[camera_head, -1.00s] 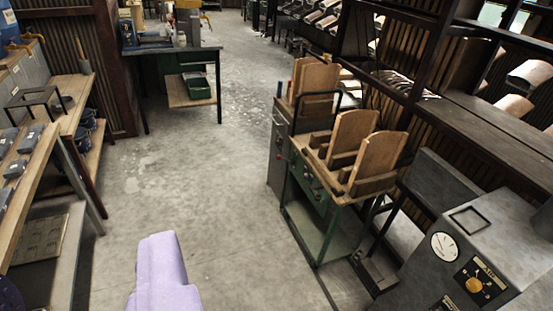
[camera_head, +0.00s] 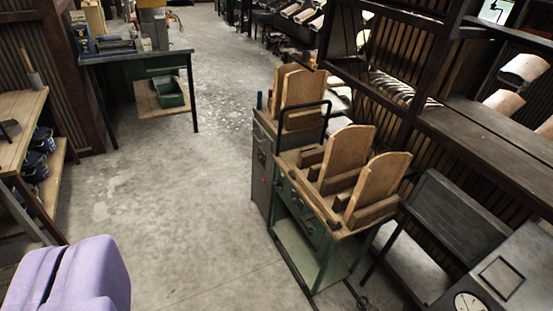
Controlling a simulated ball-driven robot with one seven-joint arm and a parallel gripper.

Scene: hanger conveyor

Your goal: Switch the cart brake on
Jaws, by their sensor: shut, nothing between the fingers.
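A green metal cart (camera_head: 285,213) with a wooden top stands right of centre in the head view. It carries upright wooden boards with rounded tops (camera_head: 347,158) and has a black tube handle (camera_head: 300,108) at its far end. Small dark knobs or fittings show on its near left side; I cannot tell which part is the brake or how it is set. My purple gripper (camera_head: 78,262) is at the lower left, its two halves pressed together and empty. It is over the floor, well apart from the cart.
A grey cabinet (camera_head: 264,165) stands against the cart's far end. A grey machine with a dial (camera_head: 470,303) is at the lower right, before dark shelving (camera_head: 500,150). A workbench (camera_head: 35,110) is at left, a green table (camera_head: 120,58) at the back. The aisle floor between is clear.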

